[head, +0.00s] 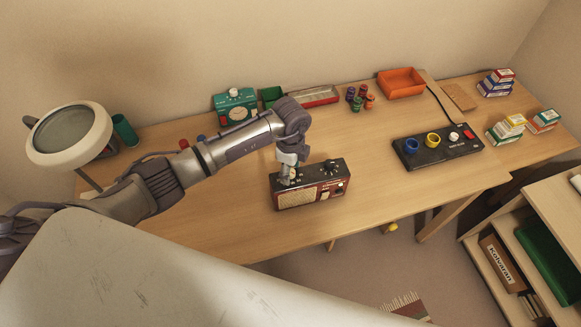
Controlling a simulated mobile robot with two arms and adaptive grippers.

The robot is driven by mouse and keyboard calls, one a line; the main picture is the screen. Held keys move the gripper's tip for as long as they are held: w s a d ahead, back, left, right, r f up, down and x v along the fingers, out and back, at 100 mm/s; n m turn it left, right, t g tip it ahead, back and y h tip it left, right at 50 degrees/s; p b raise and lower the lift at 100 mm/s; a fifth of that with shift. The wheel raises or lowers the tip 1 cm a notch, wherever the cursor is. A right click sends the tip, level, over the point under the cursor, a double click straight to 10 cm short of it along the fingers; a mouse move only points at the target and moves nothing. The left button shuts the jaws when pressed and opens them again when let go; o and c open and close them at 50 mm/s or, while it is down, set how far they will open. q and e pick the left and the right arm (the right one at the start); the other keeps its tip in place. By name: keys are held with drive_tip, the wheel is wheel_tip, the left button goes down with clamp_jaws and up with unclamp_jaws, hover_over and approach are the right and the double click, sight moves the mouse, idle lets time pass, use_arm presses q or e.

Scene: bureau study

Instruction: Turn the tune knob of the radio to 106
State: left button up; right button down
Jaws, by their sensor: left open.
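My left gripper (287,176) points down at the left end of the radio's top and hides that part. It is open, and I cannot tell whether it touches the radio. My right gripper is not in view.
Behind the radio stand a teal device with a dial (236,106), a shallow red-rimmed tray (314,97) and several small spools (361,97). A black board with coloured rings (437,148) lies to the right. A magnifier lamp (70,134) stands left. The desk (400,194) is clear right of the radio.

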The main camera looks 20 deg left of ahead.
use_arm(q)
clamp_jaws()
